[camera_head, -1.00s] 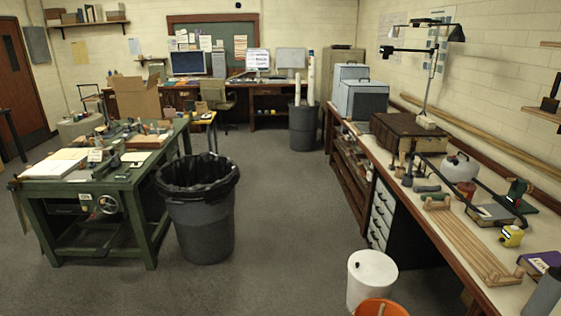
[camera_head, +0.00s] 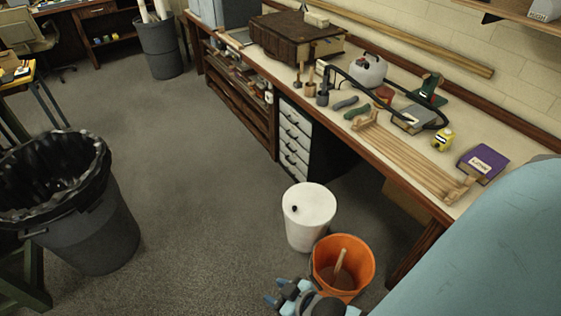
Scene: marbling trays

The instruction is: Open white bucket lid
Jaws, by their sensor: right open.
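The white bucket (camera_head: 307,234) stands on the floor beside the long workbench. Its white lid (camera_head: 312,198) lies on top, with a small black knob (camera_head: 294,209) left of the lid's middle. My right gripper (camera_head: 275,292) is at the bottom edge of the view, its blue fingertips apart and empty. In the picture it is below the white bucket and beside the orange bucket, apart from the lid. My left gripper is not in view.
An orange bucket (camera_head: 324,277) with a wooden handle inside stands against or close to the white bucket. The workbench (camera_head: 408,165) runs along the right, holding tools and a purple book (camera_head: 482,163). A black-lined bin (camera_head: 85,245) stands left. Grey floor (camera_head: 205,200) between is clear.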

